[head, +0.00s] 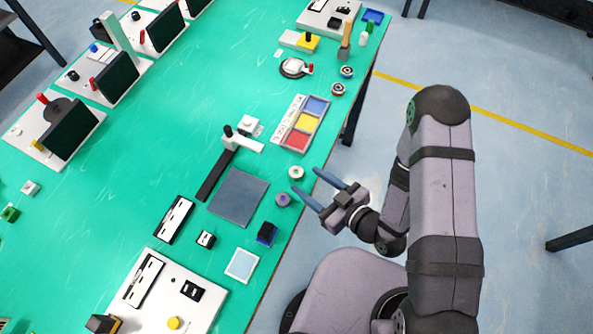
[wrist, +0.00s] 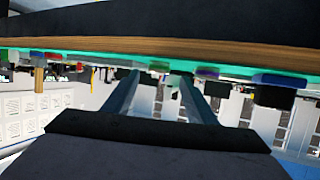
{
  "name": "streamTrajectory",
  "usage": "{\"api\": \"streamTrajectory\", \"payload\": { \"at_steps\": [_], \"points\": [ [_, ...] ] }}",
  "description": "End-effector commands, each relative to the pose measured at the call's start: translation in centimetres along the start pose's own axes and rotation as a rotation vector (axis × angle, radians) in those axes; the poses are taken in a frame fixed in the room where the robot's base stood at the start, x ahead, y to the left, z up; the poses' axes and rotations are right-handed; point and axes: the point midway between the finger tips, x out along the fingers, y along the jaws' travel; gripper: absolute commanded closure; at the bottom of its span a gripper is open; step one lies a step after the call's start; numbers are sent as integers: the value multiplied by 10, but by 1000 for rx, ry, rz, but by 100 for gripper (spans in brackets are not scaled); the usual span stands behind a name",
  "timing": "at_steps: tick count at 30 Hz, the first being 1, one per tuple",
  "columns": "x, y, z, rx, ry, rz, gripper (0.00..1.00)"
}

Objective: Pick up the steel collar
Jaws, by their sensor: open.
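Several small round pieces lie near the table's right edge in the head view, and I cannot tell for sure which is the steel collar. A pale ring with a greenish centre (head: 296,172) and a grey ring with a purple centre (head: 283,199) lie close to my gripper. Two darker metallic round pieces (head: 346,72) (head: 337,89) lie farther back. My gripper (head: 304,179) is open and empty, its blue fingers spread and pointing left at the table edge beside the two nearer rings. In the wrist view my gripper (wrist: 160,82) also shows nothing between its fingers.
The green table (head: 150,190) carries a tray of blue, yellow and red compartments (head: 316,122), a grey mat (head: 238,196), a dark blue-based block (head: 267,233) and a pale square (head: 242,265). The table's wooden edge (wrist: 160,48) crosses the wrist view, which looks upside down.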

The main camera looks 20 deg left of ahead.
Motion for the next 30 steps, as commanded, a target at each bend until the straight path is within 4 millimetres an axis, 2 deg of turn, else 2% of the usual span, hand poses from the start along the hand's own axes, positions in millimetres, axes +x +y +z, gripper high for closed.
{"api": "streamTrajectory", "payload": {
  "at_steps": [10, 20, 21, 26, 30],
  "points": [
    [37, 1, -2, -2, -1, -3, 48],
    [43, 2, -1, 0, 0, 1, 48],
    [43, 2, -1, 0, 0, 0, 53],
    [43, 2, -1, 0, 0, 0, 91],
    [43, 2, -2, -1, 1, 0, 93]
  ]
}}
